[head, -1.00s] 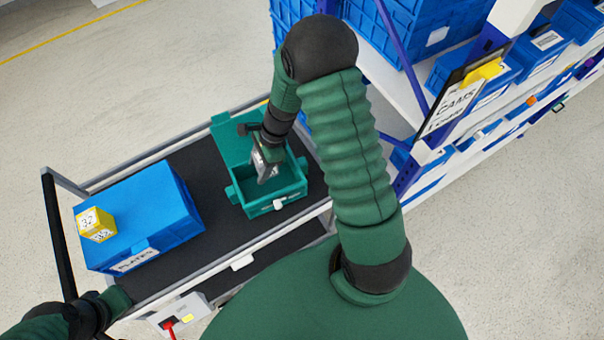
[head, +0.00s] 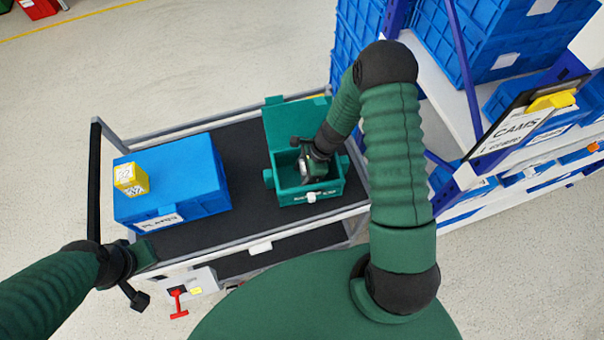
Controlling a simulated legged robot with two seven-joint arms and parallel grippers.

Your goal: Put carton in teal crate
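The teal crate (head: 330,188) stands open on the cart's dark top, with its lid (head: 290,122) raised at the back. My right gripper (head: 308,172) reaches down inside it. Its fingers and anything between them are hidden by the wrist and the crate, so its opening does not show. A yellow carton-like cube (head: 129,180) with white number labels sits on the blue box to the left, apart from both grippers. My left gripper (head: 138,298) is low at the left, in front of the cart; its fingers are too dark and small to read.
The blue lidded box (head: 195,175) takes up the cart's left side. Bare dark cart top (head: 240,165) lies between it and the teal crate. A grey box with a red handle (head: 178,302) is at the cart's front. Shelving with blue bins (head: 450,40) stands close at right.

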